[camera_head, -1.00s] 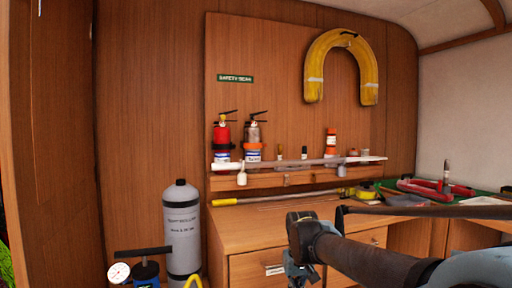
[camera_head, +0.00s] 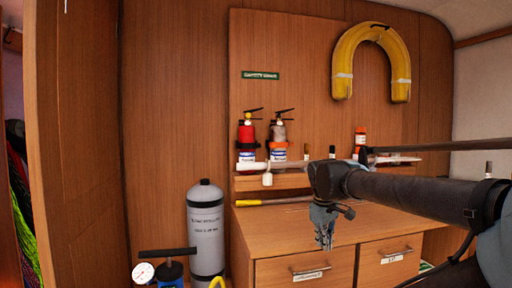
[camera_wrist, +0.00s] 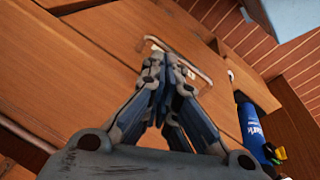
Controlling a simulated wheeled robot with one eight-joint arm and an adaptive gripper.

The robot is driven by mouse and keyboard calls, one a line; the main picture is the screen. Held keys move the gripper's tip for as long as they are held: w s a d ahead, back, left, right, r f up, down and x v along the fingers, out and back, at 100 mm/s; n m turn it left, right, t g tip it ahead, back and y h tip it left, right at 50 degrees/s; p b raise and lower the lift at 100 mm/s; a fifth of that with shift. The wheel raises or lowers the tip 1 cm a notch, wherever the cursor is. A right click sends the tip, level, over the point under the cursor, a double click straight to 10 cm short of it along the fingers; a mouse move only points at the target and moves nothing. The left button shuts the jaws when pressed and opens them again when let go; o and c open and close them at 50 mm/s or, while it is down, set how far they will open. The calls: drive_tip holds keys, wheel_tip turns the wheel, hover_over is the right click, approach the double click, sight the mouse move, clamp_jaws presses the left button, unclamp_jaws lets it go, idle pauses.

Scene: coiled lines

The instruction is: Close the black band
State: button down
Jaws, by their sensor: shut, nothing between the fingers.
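I cannot pick out the black band for certain. A dark band (camera_head: 248,145) shows low around the red extinguisher (camera_head: 246,131) on the wall shelf in the head view. The grey extinguisher (camera_head: 278,132) stands beside it. My gripper (camera_head: 325,243) hangs down, shut and empty, in front of the cabinet, well apart from the extinguishers. In the wrist view my gripper (camera_wrist: 165,85) has its fingers together, with a drawer handle (camera_wrist: 181,56) beyond them.
A grey cylinder (camera_head: 206,235) and a pump with a gauge (camera_head: 144,272) stand left of the wooden cabinet (camera_head: 270,232). The drawers (camera_head: 304,274) are shut. Coloured lines (camera_head: 24,225) hang at the far left edge. A yellow horseshoe float (camera_head: 343,72) hangs above.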

drive_tip(key=w+a+r+n+t, duration=0.1)
drive_tip(key=w+a+r+n, duration=0.3)
drive_tip(key=r, duration=0.3)
drive_tip(key=w+a+r+n, duration=0.1)
drive_tip(key=w+r+n, duration=0.2)
drive_tip(key=w+r, duration=0.25)
wheel_tip(320, 180, up, 25)
drive_tip(key=n+t+h, duration=0.1)
drive_tip(key=n+t, duration=0.2)
drive_tip(key=n, duration=1.5)
hover_over(249, 145)
drive_tip(key=s, duration=1.3)
drive_tip(key=w+d+f, duration=0.1)
drive_tip(key=w+f, duration=0.1)
drive_tip(key=w, duration=0.1)
drive_tip(key=w+d+f, duration=0.1)
drive_tip(key=w+f, duration=0.2)
drive_tip(key=w+d+f, duration=0.1)
drive_tip(key=w+f, duration=0.2)
drive_tip(key=shift+w+d+f, duration=0.2)
drive_tip(key=shift+w, duration=0.05)
drive_tip(key=shift+a, duration=0.2)
